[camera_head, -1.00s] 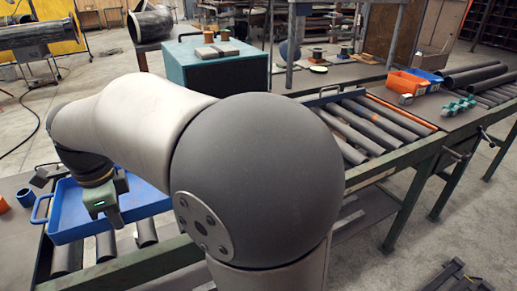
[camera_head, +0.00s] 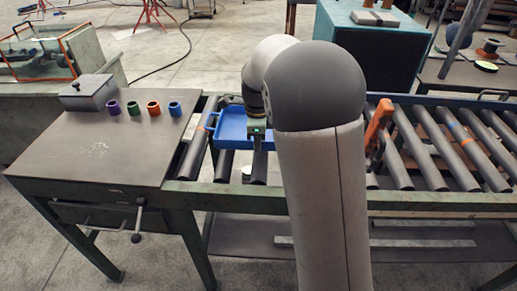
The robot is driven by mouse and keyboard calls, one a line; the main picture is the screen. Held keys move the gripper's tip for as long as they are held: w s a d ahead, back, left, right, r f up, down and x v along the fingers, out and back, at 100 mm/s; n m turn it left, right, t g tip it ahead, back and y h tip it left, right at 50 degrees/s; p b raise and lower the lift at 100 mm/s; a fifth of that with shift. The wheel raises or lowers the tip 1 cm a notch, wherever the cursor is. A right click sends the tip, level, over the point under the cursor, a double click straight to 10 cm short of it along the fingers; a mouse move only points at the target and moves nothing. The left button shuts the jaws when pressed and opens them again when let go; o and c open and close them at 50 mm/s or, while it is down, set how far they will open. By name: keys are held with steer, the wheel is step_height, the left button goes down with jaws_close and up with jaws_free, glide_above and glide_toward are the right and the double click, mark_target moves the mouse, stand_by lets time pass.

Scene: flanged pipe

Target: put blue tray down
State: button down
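The blue tray (camera_head: 231,128) is over the roller conveyor, just right of the flat table, with a handle at its left end. It looks level, but I cannot tell whether it touches the rollers. My arm hides its right part. My gripper (camera_head: 257,128) points down at the tray's near right side. Its fingers are too small and hidden to show whether they grip the tray's edge.
The flat table (camera_head: 95,150) left of the tray carries purple, green, blue and orange rings (camera_head: 153,108) and a grey box (camera_head: 88,92). Bare rollers (camera_head: 440,150) and an orange upright part (camera_head: 378,120) lie right of my arm. A teal cabinet (camera_head: 372,45) stands behind.

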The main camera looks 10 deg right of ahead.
steer(key=shift+w+d+f, duration=0.15)
steer(key=shift+w+f, duration=0.15)
steer(key=shift+f, duration=0.05)
steer(key=shift+w+f, duration=0.15)
steer(key=shift+f, duration=1.55)
steer(key=shift+f, duration=0.1)
steer(key=c, duration=1.6)
jaws_free()
steer(key=shift+f, duration=0.1)
steer(key=shift+c, duration=0.2)
step_height(320, 180, up, 12)
steer(key=s+f+n, duration=0.3)
steer(key=s+n, duration=0.8)
steer(key=s, duration=0.3)
steer(key=s+f+n, duration=0.4)
steer(key=s+n, duration=0.6)
steer(key=s, duration=0.5)
steer(key=shift+s+a+f+n, duration=0.25)
steer(key=shift+a+f+n, duration=0.05)
steer(key=shift+a+n, duration=0.1)
